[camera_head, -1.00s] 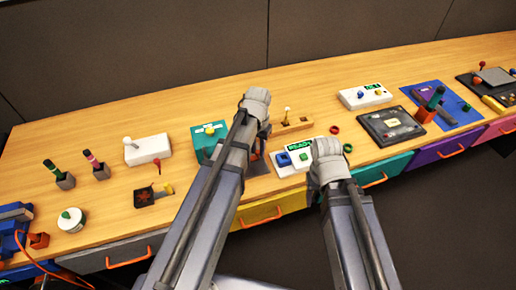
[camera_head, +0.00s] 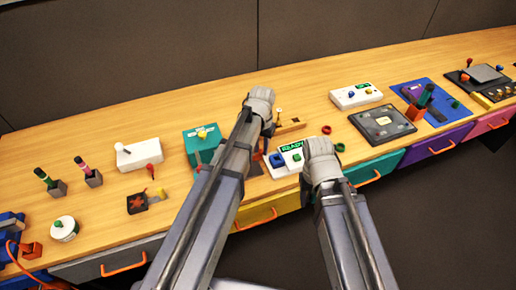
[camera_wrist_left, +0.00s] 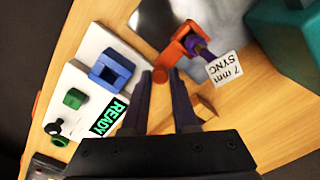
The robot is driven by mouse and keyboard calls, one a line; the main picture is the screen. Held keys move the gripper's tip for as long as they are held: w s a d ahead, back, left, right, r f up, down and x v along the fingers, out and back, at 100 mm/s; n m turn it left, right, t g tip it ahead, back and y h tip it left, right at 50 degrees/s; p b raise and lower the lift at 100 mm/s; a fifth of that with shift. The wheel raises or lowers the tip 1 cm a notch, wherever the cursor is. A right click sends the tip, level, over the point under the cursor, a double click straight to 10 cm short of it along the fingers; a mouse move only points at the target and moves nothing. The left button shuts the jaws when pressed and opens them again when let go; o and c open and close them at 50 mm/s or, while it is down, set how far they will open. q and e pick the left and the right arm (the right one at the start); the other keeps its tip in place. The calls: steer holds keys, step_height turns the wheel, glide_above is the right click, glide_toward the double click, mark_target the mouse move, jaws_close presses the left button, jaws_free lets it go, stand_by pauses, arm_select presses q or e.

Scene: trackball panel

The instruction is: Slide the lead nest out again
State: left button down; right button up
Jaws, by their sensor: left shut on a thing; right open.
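My left gripper (camera_wrist_left: 165,82) points down at the wooden bench, shut on an orange piece (camera_wrist_left: 168,58) at its fingertips. I take this orange piece to be the lead nest. It has a U-shaped end with a purple plug (camera_wrist_left: 201,47) in it, and a white tag reading "7 mm SYNC" (camera_wrist_left: 224,67) beside it. In the head view my left forearm covers most of it. My right gripper (camera_head: 318,178) is open and empty in front of the READY panel, its fingers partly hidden.
The white READY panel (camera_wrist_left: 88,72), with a blue square (camera_wrist_left: 111,70) and a green knob (camera_wrist_left: 74,98), lies just left of my left fingers in the wrist view. A teal box (camera_head: 201,146) stands left of my left arm. A small lever block (camera_head: 292,126) is behind.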

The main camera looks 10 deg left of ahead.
mark_target(262, 150)
arm_select(q)
steer(key=c, duration=0.7)
jaws_free()
steer(key=shift+w+d, duration=0.15)
steer(key=shift+d, duration=0.1)
steer(key=shift+r, duration=0.1)
steer(key=shift+a+r+p, duration=0.1)
steer(key=shift+r+p, duration=0.4)
steer(key=shift+p, duration=0.15)
step_height(262, 150, up, 7)
steer(key=p, duration=0.6)
steer(key=shift+f+p, duration=0.1)
steer(key=shift+p, duration=0.3)
steer(key=shift+m+y, duration=0.6)
steer(key=shift+m, duration=0.2)
steer(key=s+d, duration=0.2)
steer(key=s, duration=0.3)
steer(key=s+d, duration=0.2)
steer(key=s, duration=0.4)
steer(key=s+d, duration=0.3)
steer(key=s, duration=0.2)
steer(key=shift+s, duration=0.35)
